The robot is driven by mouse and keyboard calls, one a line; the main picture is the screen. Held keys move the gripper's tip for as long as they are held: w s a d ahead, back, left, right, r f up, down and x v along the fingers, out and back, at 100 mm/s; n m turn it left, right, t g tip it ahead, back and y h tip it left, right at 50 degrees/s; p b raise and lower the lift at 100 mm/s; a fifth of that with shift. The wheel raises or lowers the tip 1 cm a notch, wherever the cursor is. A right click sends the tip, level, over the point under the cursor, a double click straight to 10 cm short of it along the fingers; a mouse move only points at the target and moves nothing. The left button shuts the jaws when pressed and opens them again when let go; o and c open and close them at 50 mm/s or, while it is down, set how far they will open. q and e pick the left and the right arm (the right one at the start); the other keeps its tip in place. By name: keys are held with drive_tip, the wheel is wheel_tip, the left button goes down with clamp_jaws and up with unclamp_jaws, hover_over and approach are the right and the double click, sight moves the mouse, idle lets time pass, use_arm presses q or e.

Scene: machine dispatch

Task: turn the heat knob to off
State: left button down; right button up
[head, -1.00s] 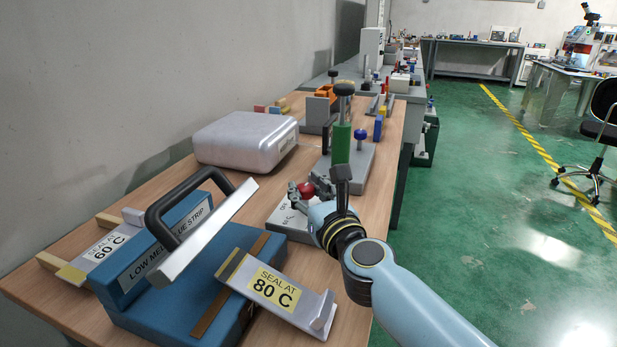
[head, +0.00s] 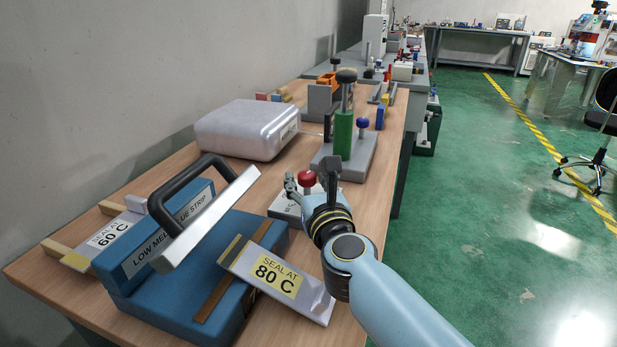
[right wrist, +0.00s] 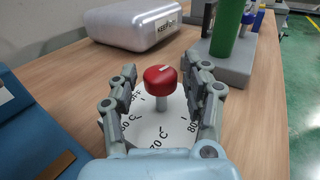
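The red heat knob (head: 307,178) stands on a short post above a pale dial plate (head: 283,207). In the right wrist view the knob (right wrist: 160,79) has a white pointer mark on top, and the dial plate (right wrist: 150,130) shows "OFF" at upper left, partly hidden, and 60 C, 70 C and 80 C marks around the front. My right gripper (head: 311,180) is open, with one finger on each side of the knob. In the right wrist view gaps show between both fingers and the knob. My left gripper is not in view.
A blue sealer (head: 175,300) with a black handle stands left of the dial. An "80 C" plate (head: 300,296) lies in front of it. A silver box (head: 235,130) and a fixture with a green post (head: 343,137) stand behind. Bare wood shows between the box and the sealer.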

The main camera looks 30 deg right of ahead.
sight(308, 178)
drive_tip(key=shift+o, duration=0.2)
drive_tip(key=shift+r, duration=0.2)
drive_tip(key=shift+r, duration=4.9)
